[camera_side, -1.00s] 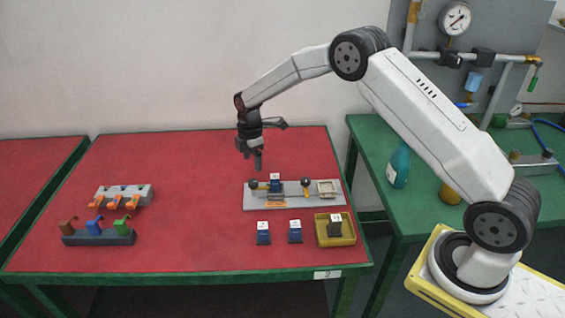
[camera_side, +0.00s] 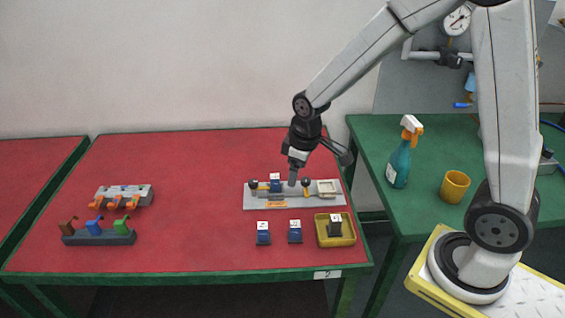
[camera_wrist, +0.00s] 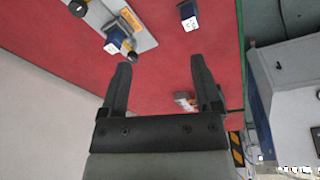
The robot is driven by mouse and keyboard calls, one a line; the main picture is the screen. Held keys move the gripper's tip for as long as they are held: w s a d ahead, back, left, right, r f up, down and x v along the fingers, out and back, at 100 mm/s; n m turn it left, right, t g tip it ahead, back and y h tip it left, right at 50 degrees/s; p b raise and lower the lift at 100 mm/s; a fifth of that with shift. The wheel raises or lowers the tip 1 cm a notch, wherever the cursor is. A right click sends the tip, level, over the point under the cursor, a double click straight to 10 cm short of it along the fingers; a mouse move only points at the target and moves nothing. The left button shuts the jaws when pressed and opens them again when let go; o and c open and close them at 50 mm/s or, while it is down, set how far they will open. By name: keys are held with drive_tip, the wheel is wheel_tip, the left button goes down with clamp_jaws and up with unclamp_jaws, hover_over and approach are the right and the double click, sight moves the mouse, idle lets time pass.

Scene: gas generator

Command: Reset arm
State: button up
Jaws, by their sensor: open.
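My gripper (camera_side: 292,180) hangs over the grey fixture plate (camera_side: 253,203) on the red table in the side view. In the wrist view my gripper (camera_wrist: 158,82) has its two fingers apart with nothing between them. The plate carries a blue block (camera_side: 275,186), two black knobs and a pale square frame. From the side view I cannot tell how far the fingertips are above the plate. The plate also shows at the top left of the wrist view (camera_wrist: 95,18).
Two blue blocks (camera_side: 263,236) (camera_side: 295,233) stand in front of the plate. A yellow tray (camera_side: 347,240) holds a dark block. Two racks (camera_side: 146,194) (camera_side: 120,238) stand at the left. A spray bottle (camera_side: 399,165) and yellow cup (camera_side: 454,187) stand on the green table. The red table's middle is clear.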

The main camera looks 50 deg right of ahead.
drive_tip(key=s+m, duration=0.4)
drive_tip(key=s, duration=0.6)
drive_tip(key=shift+s+a+m+t, duration=0.2)
drive_tip(key=shift+a+m+t, duration=0.1)
drive_tip(key=shift+a, duration=0.05)
idle(0.4)
